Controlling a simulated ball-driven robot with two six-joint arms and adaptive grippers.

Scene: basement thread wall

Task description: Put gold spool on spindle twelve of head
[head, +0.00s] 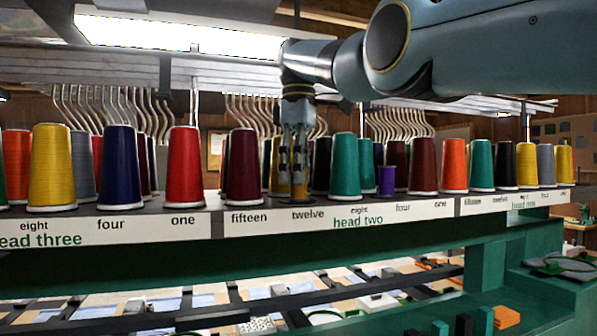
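My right gripper (297,150) points straight down in the middle of the head view, over the place marked twelve (308,214) on head two. Its fingers are close around a narrow, dull gold-brown spool (299,190), which looks like the gold spool. The fingers hide most of it. Its lower end shows just above the shelf at twelve, and it looks upright. I cannot tell whether it is fully down on its spindle. My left gripper is not in view.
A dark maroon spool (244,168) stands close on the left at fifteen. A black spool (321,165) and a teal spool (345,165) stand close on the right. A small purple spool (387,180) is farther right. Bent metal thread guides (250,108) hang behind the row.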

